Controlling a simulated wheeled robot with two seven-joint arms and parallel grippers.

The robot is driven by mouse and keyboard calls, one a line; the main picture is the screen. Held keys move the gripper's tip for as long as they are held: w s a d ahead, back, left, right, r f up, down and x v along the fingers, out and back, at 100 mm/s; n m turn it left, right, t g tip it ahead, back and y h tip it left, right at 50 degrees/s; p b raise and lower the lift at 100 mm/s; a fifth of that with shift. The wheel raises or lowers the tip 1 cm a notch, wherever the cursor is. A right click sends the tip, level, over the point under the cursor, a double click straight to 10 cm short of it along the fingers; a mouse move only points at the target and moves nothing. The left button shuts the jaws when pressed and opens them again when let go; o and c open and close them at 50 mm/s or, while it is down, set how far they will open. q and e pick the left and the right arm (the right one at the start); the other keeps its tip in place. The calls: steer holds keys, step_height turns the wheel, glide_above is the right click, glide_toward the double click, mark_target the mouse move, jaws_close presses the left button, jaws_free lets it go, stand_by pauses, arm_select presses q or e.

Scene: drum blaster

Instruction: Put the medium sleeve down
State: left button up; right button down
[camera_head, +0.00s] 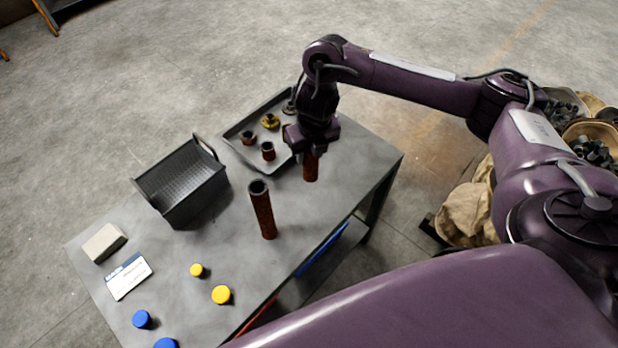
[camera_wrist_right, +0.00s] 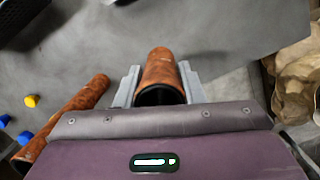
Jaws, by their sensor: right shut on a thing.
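My right gripper (camera_head: 311,153) is shut on a rust-brown sleeve (camera_head: 311,170), which hangs upright below it over the right part of the table. In the right wrist view the sleeve (camera_wrist_right: 160,70) sits between the two grey fingers, its dark open end towards the camera. I cannot tell whether its lower end touches the table. A longer rust-brown sleeve (camera_head: 263,212) stands upright on the table to the left, apart from the gripper; it also shows in the right wrist view (camera_wrist_right: 72,115). My left gripper is not in view.
The grey table (camera_head: 340,215) has free room around the held sleeve. A shallow tray (camera_head: 232,134) with several small fittings lies behind it. A black bin (camera_head: 190,195), a pale block (camera_head: 104,243), a card (camera_head: 128,277) and yellow and blue caps (camera_head: 221,295) are further left.

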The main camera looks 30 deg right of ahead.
steer(key=shift+w+f+b, duration=0.1)
steer(key=shift+f+b, duration=1.7)
steer(key=shift+f, duration=2.45)
steer(key=shift+f, duration=0.2)
steer(key=c, duration=0.9)
jaws_free()
steer(key=shift+c, duration=0.2)
